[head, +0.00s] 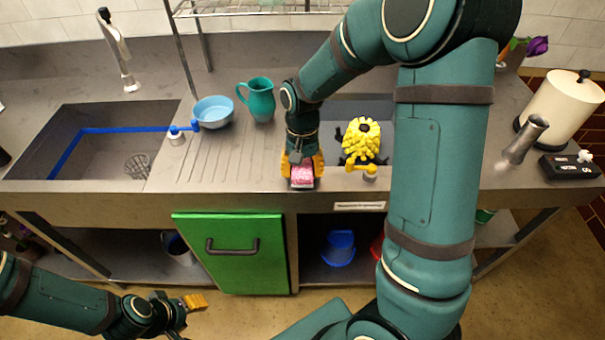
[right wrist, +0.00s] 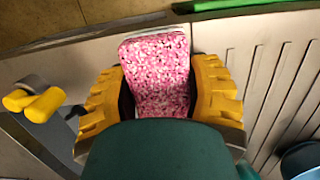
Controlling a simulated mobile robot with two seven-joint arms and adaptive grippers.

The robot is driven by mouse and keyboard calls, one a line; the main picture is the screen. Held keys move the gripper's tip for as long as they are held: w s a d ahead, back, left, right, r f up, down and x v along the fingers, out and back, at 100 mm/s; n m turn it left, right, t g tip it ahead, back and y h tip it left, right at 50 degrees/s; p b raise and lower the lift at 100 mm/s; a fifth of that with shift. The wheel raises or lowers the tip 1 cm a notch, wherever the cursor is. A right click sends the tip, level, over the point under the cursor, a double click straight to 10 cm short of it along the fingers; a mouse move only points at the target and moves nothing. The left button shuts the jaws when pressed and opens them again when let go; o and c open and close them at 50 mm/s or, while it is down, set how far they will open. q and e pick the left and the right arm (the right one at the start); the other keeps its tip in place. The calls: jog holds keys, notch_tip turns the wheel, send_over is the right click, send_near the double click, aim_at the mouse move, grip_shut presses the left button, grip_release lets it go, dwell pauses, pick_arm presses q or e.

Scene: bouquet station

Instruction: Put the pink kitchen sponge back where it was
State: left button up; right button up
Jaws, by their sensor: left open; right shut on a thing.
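The pink kitchen sponge (head: 302,173) is a speckled pink and white block at the front edge of the steel counter, between the two basins. It fills the middle of the right wrist view (right wrist: 160,75). My right gripper (head: 303,172) is shut on it, with yellow fingers on both sides; the right wrist view shows the fingers (right wrist: 160,95) against its sides. A pale thing shows under or behind the sponge's far edge; I cannot tell what it is. My left gripper (head: 188,302) is open and empty, low at the left in front of the counter.
A blue bowl (head: 213,112) and a teal pitcher (head: 259,99) stand behind on the ribbed drainboard (head: 195,160). A green door (head: 232,252) is below. My right arm hides much of the right side.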

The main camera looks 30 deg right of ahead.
jog(key=shift+f, duration=0.65)
jog(key=shift+f, duration=0.1)
jog(key=o, duration=1.1)
jog(key=r+p, duration=0.1)
jog(key=r, duration=0.3)
jog(key=w+r+p, duration=0.1)
jog(key=r, duration=0.3)
jog(key=d+r+p, duration=0.1)
jog(key=r, duration=0.3)
jog(key=shift+w+r, duration=0.1)
jog(key=shift+w, duration=0.2)
jog(key=shift+s, duration=0.1)
